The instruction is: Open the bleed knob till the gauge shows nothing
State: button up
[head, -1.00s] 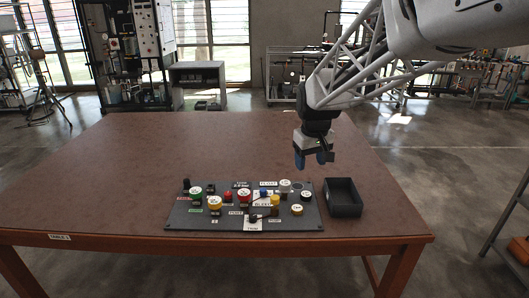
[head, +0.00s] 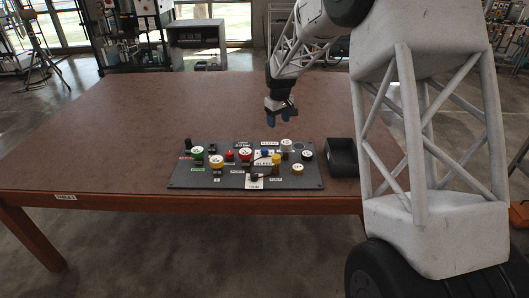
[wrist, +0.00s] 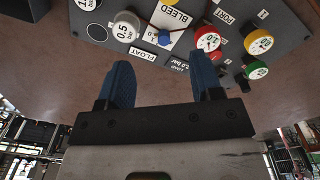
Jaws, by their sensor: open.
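The bleed knob is a small blue knob (wrist: 163,38) on the white BLEED label (wrist: 172,17); the label also shows on the panel in the head view (head: 264,160). My gripper (wrist: 160,78) is open and empty, blue fingers apart, pointing at the panel's back edge. In the head view my gripper (head: 278,120) hangs above and behind the panel (head: 190,180). Around the knob are a white 0.5 dial (wrist: 125,28) and a red-rimmed 1.0 dial (wrist: 208,40). Their needles are too small to read. I cannot tell which gauge belongs to the knob.
A yellow dial (wrist: 258,42) and a green dial (wrist: 256,70) sit farther along the panel. A black open tray (head: 341,145) stands right of the panel. The table (head: 130,120) is clear behind and left of the panel.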

jog(key=n, duration=0.2)
send_over(264, 149)
jog(key=shift+g, duration=0.3)
notch_tip(264, 149, down, 12)
jog(key=shift+d+r, duration=0.1)
jog(key=shift+f, duration=4.1)
jog(key=shift+f, duration=0.15)
jog(key=shift+f, duration=0.75)
jog(key=shift+c, duration=0.2)
grip_shut()
